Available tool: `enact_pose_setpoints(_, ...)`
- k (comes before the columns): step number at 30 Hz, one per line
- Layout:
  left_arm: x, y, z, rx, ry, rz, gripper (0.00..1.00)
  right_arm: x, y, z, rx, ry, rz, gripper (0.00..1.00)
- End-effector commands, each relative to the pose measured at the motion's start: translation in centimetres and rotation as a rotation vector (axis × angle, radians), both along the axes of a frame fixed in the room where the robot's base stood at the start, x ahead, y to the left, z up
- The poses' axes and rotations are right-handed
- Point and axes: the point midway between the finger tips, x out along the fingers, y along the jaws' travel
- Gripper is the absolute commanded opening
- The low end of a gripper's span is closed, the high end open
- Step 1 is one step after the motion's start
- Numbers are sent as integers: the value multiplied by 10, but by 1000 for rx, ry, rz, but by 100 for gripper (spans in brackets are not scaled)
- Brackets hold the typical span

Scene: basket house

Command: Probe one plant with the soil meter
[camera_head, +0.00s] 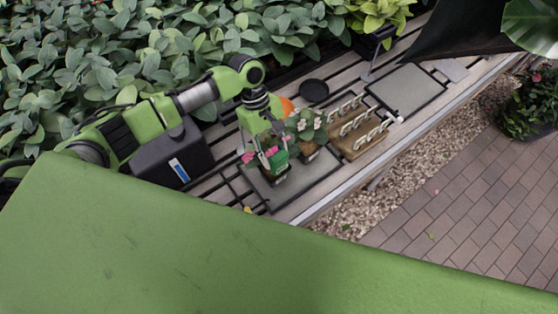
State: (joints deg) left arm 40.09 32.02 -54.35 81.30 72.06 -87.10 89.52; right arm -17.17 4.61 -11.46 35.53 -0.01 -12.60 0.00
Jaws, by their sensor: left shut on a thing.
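A potted plant with pink flowers (248,157) stands on a grey tray (307,187) on the slatted bench. A second potted plant (307,124) with broad green leaves stands just right of it. My left gripper (268,149) points down over the pink-flowered plant and is shut on a small green item (279,160), which looks like the soil meter. The fingers and leaves hide its lower end, so I cannot tell whether it touches the soil. My right gripper is not in view.
A wooden rack with white markers (347,143) stands right of the plants. A black saucer (314,90) lies behind them. A second grey tray (407,88) is bare. A dark case (170,157) sits left. Dense foliage (150,45) lines the back.

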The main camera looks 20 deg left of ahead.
Motion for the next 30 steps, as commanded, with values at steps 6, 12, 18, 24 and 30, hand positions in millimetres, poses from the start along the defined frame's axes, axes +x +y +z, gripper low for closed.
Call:
enact_pose_setpoints(6,0,0,0,0,0,0,13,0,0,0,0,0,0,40)
enact_pose_setpoints(12,0,0,0,0,0,0,13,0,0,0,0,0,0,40)
enact_pose_setpoints(18,0,0,0,0,0,0,13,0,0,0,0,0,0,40)
enact_pose_setpoints(24,0,0,0,0,0,0,55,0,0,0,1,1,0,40)
enact_pose_setpoints(30,0,0,0,0,0,0,55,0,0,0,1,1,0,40)
